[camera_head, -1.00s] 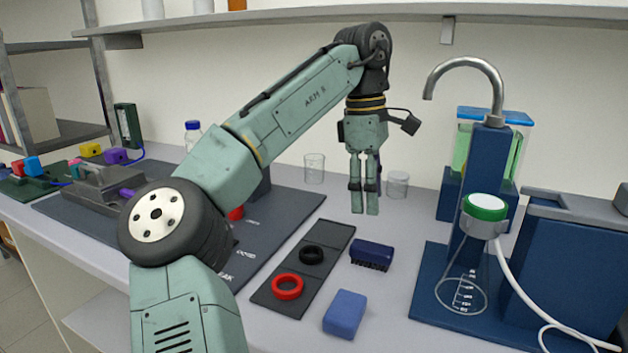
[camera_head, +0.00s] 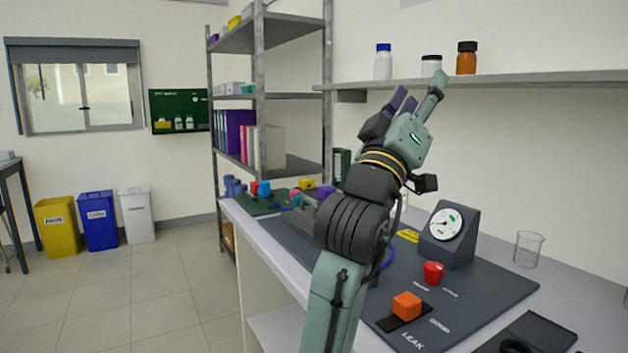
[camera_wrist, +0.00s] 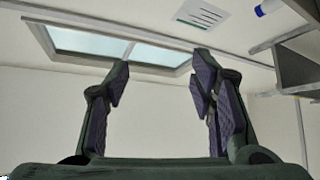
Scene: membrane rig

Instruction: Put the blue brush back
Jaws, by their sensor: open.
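The blue brush is not in either current view. My gripper (camera_head: 420,88) is raised above the bench with its fingers pointing up, near the wall shelf in the head view. In the wrist view my gripper (camera_wrist: 161,64) has its two purple-padded fingers wide apart with nothing between them. The part of the bench to the right, where the brush was seen earlier, lies outside the head view.
A dark mat (camera_head: 478,290) holds a dial gauge (camera_head: 447,236), a red knob (camera_head: 433,273) and an orange block (camera_head: 407,306). Bottles (camera_head: 466,58) stand on the wall shelf (camera_head: 520,84). A metal rack (camera_head: 262,100) rises at left.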

